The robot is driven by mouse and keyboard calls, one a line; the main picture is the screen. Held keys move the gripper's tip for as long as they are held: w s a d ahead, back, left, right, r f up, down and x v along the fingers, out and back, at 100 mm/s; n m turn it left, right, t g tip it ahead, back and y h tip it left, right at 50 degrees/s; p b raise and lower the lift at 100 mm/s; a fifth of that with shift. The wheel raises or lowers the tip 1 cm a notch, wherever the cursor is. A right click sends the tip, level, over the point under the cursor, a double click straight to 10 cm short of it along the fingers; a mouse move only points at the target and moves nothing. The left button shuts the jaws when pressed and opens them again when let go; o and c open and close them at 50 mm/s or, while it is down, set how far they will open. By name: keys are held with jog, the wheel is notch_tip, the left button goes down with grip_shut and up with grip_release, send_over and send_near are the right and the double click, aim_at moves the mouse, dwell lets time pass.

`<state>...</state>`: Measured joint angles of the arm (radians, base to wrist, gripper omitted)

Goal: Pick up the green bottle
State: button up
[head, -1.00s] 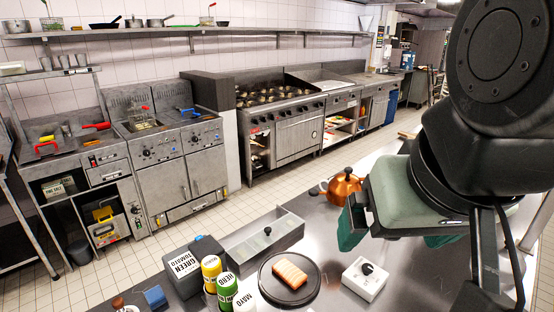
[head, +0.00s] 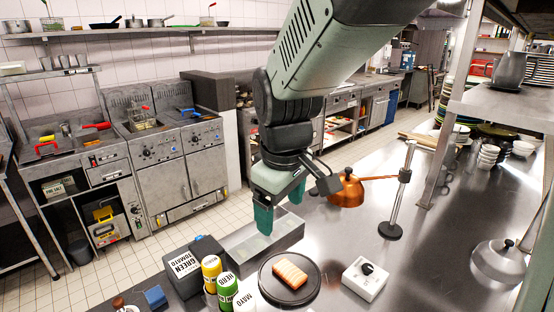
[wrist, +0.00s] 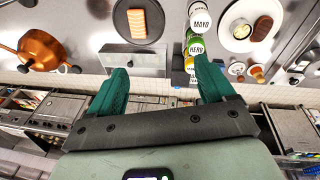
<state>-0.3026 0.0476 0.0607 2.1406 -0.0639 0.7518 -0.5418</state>
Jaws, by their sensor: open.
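The green bottle (head: 227,287), lettered HERB, stands upright at the front of the counter between a yellow bottle (head: 211,268) and a white MAYO bottle (head: 244,302). Its lower part is hidden in the head view. In the wrist view its white lettered top (wrist: 196,48) shows beside the right finger. My gripper (head: 280,208) has green fingers, spread open and empty. It is above the metal bin, higher than the green bottle and to its right, apart from it. The fingers also show in the wrist view (wrist: 163,82).
A dark GREEN TOMATO box (head: 187,265) stands left of the bottles. A black plate (head: 268,299) with a salmon fillet (head: 291,274) lies to their right. The metal bin (head: 244,239) is behind.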

aim_at(228, 278)
jog(key=w+a+f+n, duration=0.1)
jog(key=a+f+n, duration=0.1)
jog(key=a+f, duration=0.2)
jog(key=w+a+f+n+g, duration=0.1)
jog(key=a+f+n, duration=0.1)
jog(key=a+f, duration=0.2)
jog(key=w+a+f+n+g, duration=0.1)
jog(key=a+f+n, duration=0.2)
jog(key=f, duration=0.5)
jog(key=shift+a+f, duration=0.25)
jog(key=shift+a, duration=0.25)
notch_tip(228, 278, down, 5)
jog(key=shift+s+a+r, duration=0.1)
jog(key=shift+a, duration=0.05)
jog(key=shift+s+a+f, duration=0.1)
jog(key=shift+a+f, duration=0.05)
jog(key=shift+f, duration=2.95)
jog(key=c, duration=0.8)
